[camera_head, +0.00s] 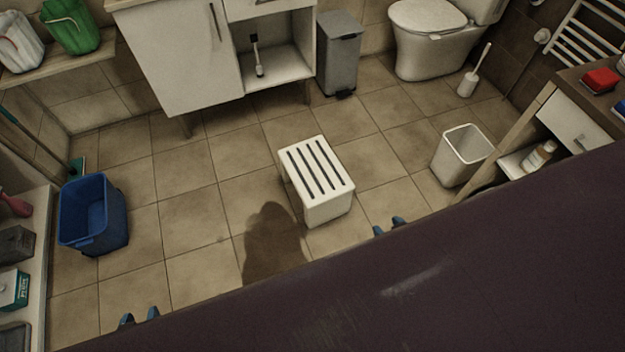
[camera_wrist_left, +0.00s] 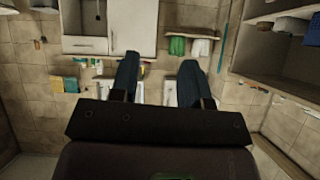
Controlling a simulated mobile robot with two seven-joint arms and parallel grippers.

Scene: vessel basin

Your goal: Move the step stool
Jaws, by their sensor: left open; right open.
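The step stool (camera_head: 329,206) is white with dark slots across its top. It stands upright on the tiled floor near the middle of the head view. My left gripper (camera_head: 139,318) shows only its fingertips at the lower left, well apart from the stool. In the left wrist view its two dark fingers (camera_wrist_left: 158,84) are spread with nothing between them. My right gripper (camera_head: 389,226) shows only its fingertips, just right of the stool's near end in the picture; it is open. A dark purple surface hides the rest of both grippers.
A blue bucket (camera_head: 115,220) stands at the left. A white bin (camera_head: 451,165) stands right of the stool. A grey pedal bin (camera_head: 340,68), a white cabinet (camera_head: 185,60) and a toilet (camera_head: 430,53) line the back. Floor around the stool (camera_head: 190,215) is clear.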

